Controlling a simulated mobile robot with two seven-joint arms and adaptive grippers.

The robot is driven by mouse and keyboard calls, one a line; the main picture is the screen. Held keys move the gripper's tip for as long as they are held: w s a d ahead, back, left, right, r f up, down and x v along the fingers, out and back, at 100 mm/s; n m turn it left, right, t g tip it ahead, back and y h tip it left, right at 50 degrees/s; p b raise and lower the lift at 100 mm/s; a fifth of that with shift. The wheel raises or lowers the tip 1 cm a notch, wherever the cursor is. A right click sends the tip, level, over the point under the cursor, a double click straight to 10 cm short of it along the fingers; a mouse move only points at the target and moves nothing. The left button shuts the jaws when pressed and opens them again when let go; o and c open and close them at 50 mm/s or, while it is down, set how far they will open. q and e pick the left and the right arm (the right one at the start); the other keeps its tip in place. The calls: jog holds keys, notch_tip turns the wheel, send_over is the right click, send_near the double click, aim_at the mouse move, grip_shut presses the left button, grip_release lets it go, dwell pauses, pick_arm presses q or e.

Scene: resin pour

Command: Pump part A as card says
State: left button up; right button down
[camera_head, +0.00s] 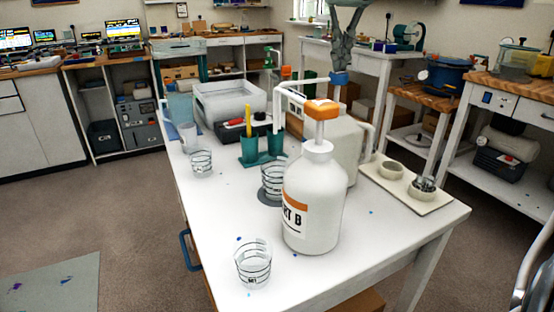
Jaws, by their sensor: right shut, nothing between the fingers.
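A white bottle (313,205) with an orange pump head (321,108) stands at the front; its label shows a "B". Behind it, a second white jug (352,150) is partly hidden and has a blue pump head (339,78). My right gripper (340,66) is shut and points down right at the blue head; whether it touches cannot be told. A clear marked cup (273,178) stands on a dark disc (267,199) left of the bottles. Other clear cups stand at the front (253,264) and left (201,163). No readable card shows. My left gripper is out of view.
A teal holder (256,150) with a yellow stick, a grey-white box-shaped device (229,102) and a clear jug stand farther back. A pale board (391,177) with small round dishes lies right. The white table's (390,240) front right is clear.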

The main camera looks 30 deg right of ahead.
aim_at(339, 73)
jog(key=shift+r, duration=0.1)
dwell(0.4)
jog(key=shift+f, duration=2.05)
jog(key=shift+r, duration=2.05)
jog(key=shift+f, duration=2)
jog(key=shift+r, duration=2)
